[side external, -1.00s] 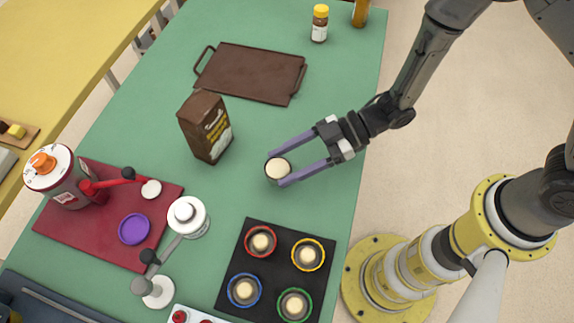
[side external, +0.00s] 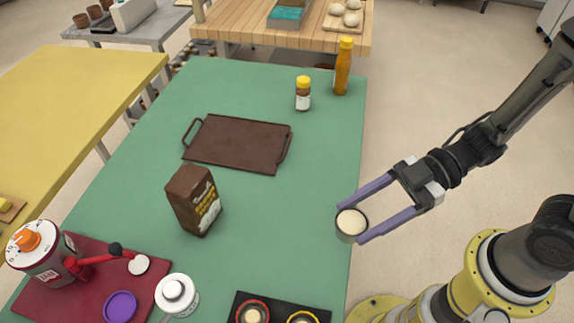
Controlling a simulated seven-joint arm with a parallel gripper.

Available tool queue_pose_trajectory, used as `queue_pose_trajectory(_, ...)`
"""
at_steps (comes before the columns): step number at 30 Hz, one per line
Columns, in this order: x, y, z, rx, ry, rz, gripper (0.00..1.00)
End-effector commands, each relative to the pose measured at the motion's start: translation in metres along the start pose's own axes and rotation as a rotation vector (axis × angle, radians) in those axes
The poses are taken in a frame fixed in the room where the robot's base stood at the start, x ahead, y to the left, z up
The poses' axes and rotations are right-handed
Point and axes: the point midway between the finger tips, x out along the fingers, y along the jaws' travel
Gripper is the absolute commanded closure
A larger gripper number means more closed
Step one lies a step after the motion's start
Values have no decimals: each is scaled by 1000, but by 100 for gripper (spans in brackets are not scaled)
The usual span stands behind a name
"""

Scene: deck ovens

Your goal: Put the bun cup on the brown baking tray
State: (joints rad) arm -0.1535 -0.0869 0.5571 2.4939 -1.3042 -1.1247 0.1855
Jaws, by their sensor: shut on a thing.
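The bun cup (side external: 350,226) is a small grey cup with a pale top. My gripper (side external: 352,220) is shut on it, with one purple finger on each side. The cup is near the right edge of the green table; how high it is held is hard to tell. The brown baking tray (side external: 237,144) lies flat on the table, up and to the left of my gripper. It has a handle at each end, and its surface is bare.
A brown carton (side external: 194,200) stands between the tray and the red mat (side external: 80,290). A small brown jar (side external: 303,93) and an orange bottle (side external: 343,66) stand beyond the tray at the right. The green table (side external: 275,215) is clear between carton and cup.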

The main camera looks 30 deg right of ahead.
Motion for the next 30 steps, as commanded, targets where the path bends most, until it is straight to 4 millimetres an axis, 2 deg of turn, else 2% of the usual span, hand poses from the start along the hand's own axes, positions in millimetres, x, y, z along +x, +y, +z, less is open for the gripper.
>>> queue_pose_trajectory(2,0,4,2,8,0,17,90)
queue_pose_trajectory(5,2,26,2,28,1,72,90)
queue_pose_trajectory(8,4,62,1,62,1,154,90)
queue_pose_trajectory(15,3,170,-7,160,2,392,90)
queue_pose_trajectory(18,-1,206,-10,192,3,469,90)
queue_pose_trajectory(21,-4,231,-12,216,2,522,90)
queue_pose_trajectory(25,-4,250,-11,230,1,551,90)
queue_pose_trajectory(30,12,270,0,232,0,551,90)
